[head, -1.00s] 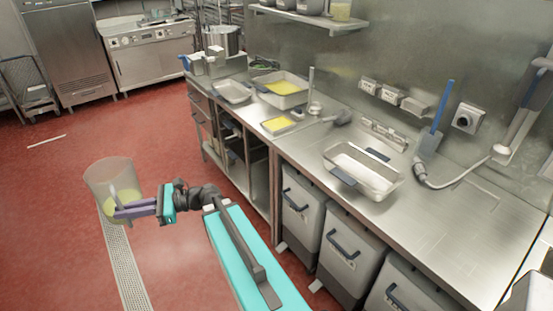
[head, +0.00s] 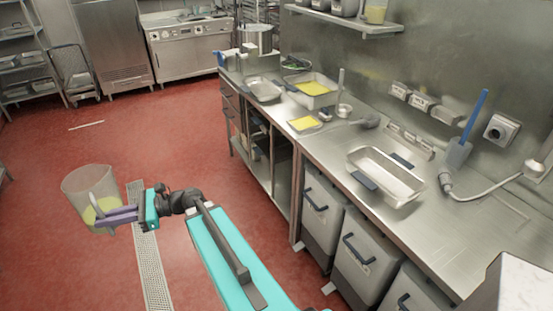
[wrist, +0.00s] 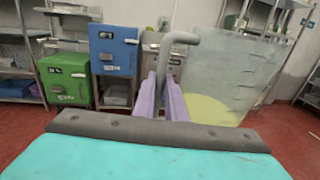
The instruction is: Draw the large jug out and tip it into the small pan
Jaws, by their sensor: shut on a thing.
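My gripper (head: 118,216) is shut on the handle of the large clear jug (head: 82,183). The jug is out over the red floor, nearly upright, with yellow-green liquid in its lower part. In the wrist view my purple fingers (wrist: 163,98) close around the grey handle, and the jug (wrist: 235,70) stands to their right. On the steel counter are a small shallow pan with yellow content (head: 304,124), a larger pan with yellow content (head: 320,102), an empty-looking pan (head: 264,91) and a large empty-looking pan in front (head: 402,192). I cannot tell which is the task's small pan.
The steel counter (head: 455,235) runs along the right, with grey bins (head: 368,258) under it. A pot (head: 258,38) stands at its far end. A blue-handled tool (head: 460,150) stands near the wall. The red floor around the jug is clear.

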